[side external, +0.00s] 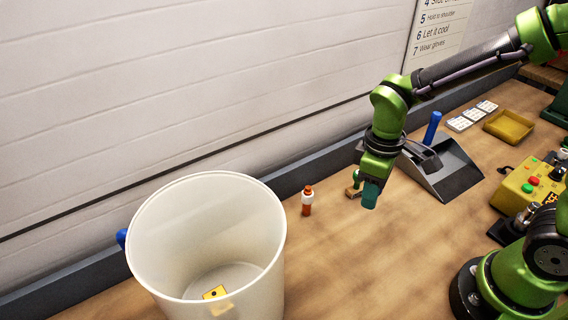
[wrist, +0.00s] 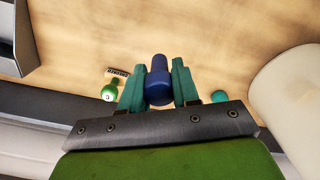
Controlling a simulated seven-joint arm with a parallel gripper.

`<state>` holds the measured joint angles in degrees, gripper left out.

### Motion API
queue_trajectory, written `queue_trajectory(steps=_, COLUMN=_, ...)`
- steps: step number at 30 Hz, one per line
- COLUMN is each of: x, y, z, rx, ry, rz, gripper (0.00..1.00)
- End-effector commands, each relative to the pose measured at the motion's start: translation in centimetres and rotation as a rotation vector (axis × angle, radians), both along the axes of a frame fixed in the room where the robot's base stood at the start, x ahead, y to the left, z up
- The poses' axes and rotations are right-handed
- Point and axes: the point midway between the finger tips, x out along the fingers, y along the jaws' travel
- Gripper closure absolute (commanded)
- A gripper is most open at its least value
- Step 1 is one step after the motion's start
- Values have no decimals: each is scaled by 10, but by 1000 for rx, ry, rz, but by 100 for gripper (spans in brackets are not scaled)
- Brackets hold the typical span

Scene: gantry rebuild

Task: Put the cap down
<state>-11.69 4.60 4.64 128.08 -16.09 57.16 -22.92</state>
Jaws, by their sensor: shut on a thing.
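My gripper (side external: 364,187) is low over the wooden bench, between the white bin and the grey dustpan. In the wrist view its teal fingers (wrist: 159,88) are shut on a dark blue piece (wrist: 159,82), which I take for the cap. It has a wide rounded near end and a narrower far part. In the side view the fingers hide it. I cannot tell whether it touches the bench.
A white bin (side external: 146,248) holds a yellow piece. An orange and white bottle (side external: 307,200) stands between bin and gripper. Right of the gripper are the dustpan (side external: 447,178), a yellow tray (side external: 509,127) and a yellow control box (side external: 520,192).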

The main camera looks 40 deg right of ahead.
Motion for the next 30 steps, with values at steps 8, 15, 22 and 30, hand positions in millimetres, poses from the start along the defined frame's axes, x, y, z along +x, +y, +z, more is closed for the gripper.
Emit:
queue_trajectory(steps=8, x=-10, y=86, z=-7, rx=22, ry=-5, rz=713, gripper=99)
queue_trajectory(steps=15, x=-7, y=92, z=-11, rx=25, ry=-15, rz=907, gripper=99)
queue_trajectory(steps=22, x=-7, y=92, z=-43, rx=25, ry=-14, rz=919, gripper=99)
queue_trajectory(steps=30, x=-8, y=92, z=-79, rx=26, ry=-13, rz=917, gripper=99)
